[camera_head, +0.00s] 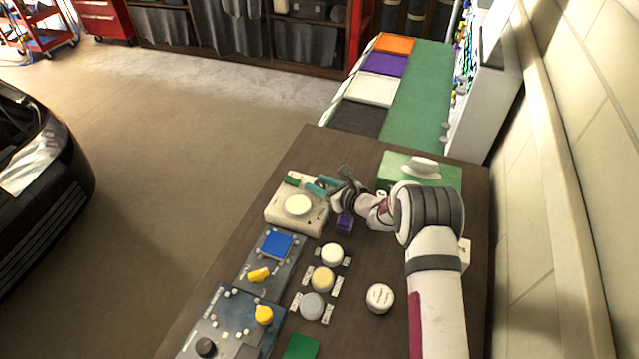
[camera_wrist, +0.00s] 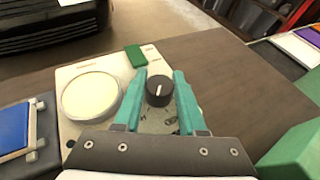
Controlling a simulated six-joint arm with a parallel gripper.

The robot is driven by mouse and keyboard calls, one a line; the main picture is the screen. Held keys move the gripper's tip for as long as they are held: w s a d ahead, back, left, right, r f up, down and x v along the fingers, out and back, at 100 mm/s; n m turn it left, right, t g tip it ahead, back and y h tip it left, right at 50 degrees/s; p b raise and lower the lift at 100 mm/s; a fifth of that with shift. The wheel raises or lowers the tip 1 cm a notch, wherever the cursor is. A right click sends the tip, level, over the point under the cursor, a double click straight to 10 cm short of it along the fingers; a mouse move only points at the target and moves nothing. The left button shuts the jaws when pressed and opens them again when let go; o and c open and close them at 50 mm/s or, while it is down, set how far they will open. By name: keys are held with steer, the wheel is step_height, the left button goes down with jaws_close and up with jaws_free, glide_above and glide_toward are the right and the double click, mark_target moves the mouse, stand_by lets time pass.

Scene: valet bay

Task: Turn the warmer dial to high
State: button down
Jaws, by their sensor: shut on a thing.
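The warmer is a cream box (camera_head: 289,217) with a round pale plate on top, at the far end of the table; it also shows in the wrist view (camera_wrist: 71,131). Its dial (camera_wrist: 158,92) is a black round knob with a white pointer line. The pointer aims toward the top of the wrist view. My gripper (camera_wrist: 160,76) has teal fingers, one on each side of the dial, and is shut on it. In the head view my gripper (camera_head: 322,187) is over the warmer's far right part. The marks around the dial are partly hidden and too small to read.
A green block (camera_wrist: 136,56) sits on the warmer beside the dial. A purple block (camera_head: 345,223) is close by on the right. A green box (camera_head: 440,178) stands behind my arm. Panels with a blue square (camera_head: 277,244) and several jars occupy the nearer table.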

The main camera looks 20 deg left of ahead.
steer(key=m+t+h, duration=0.1)
steer(key=m+t, duration=0.1)
steer(key=shift+a+r+m+t+h, duration=0.1)
steer(key=shift+a+m+t+h, duration=0.05)
steer(key=shift+m+t+h, duration=0.85)
steer(key=shift+m+h, duration=0.1)
steer(key=shift+m, duration=0.1)
steer(key=shift+c, duration=2.4)
jaws_free()
steer(key=shift+d, duration=0.2)
steer(key=v, duration=1.5)
steer(key=shift+s+d+r, duration=0.15)
steer(key=shift+s, duration=0.1)
